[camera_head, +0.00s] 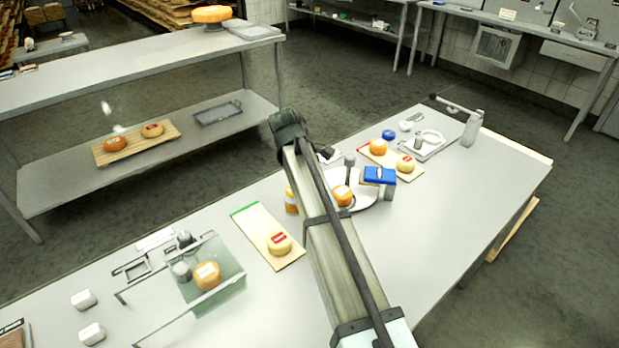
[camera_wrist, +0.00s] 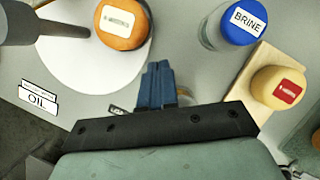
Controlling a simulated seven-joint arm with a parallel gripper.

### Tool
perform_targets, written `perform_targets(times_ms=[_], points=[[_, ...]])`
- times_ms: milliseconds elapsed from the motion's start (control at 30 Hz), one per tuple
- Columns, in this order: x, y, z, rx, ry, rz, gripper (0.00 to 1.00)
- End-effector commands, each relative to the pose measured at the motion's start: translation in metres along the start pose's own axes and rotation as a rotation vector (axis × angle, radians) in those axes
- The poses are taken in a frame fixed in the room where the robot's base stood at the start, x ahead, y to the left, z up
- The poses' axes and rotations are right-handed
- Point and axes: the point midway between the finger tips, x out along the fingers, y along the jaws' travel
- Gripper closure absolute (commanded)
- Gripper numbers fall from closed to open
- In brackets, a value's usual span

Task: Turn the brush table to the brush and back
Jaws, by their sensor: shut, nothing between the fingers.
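The brush table appears to be the white round disc (camera_wrist: 75,72) in the wrist view, which also shows in the head view (camera_head: 367,201). An orange cheese wheel (camera_wrist: 121,20) with a white label sits on it. A dark grey rod with a thick rounded end (camera_wrist: 18,24) reaches over the disc's left part; I cannot tell if it is the brush. A grey upright (camera_head: 349,160) stands behind the disc in the head view. My gripper (camera_wrist: 158,68) is shut and empty, its blue fingers together beside the disc's right edge. In the head view my arm hides part of this area.
A jar with a blue BRINE lid (camera_wrist: 242,22) and a yellow cheese (camera_wrist: 266,82) on a board (camera_wrist: 247,112) stand right of my fingers. An OIL label (camera_wrist: 38,98) lies left. Another board (camera_head: 250,222) with a cheese is left of my arm. The table's front right (camera_head: 450,210) is clear.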

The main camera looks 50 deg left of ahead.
Motion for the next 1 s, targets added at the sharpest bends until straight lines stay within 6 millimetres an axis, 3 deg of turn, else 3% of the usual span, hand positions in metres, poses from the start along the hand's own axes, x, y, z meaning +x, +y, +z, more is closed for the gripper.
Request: perform_targets(times_ms=[300,1000], points=[[0.031,0.0,0.0,-0.001,0.001,0.0,1.0],[0.035,-0.003,0.003,-0.048,0.0,0.02,1.0]])
